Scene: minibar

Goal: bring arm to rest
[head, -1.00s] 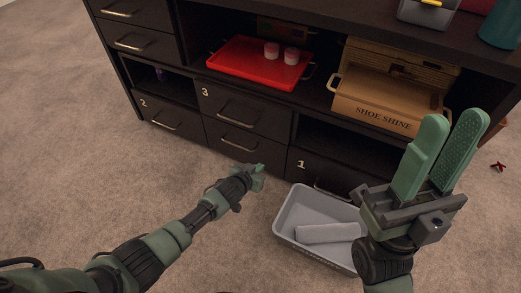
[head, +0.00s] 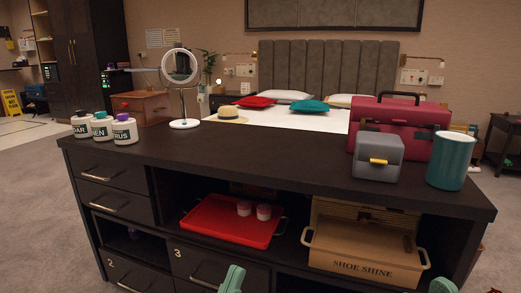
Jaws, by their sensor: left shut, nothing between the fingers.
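My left gripper (head: 233,278) shows at the bottom edge of the head view, as green fingers pressed together in front of the lower drawers. Nothing is seen between them. The rest of my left arm is out of the picture. Of my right gripper (head: 443,286) only a green fingertip shows at the bottom right, below the shoe shine box (head: 362,262). Whether it is open or shut is hidden.
A dark cabinet (head: 250,148) fills the front. A red tray (head: 215,228) with two cups sits inside.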

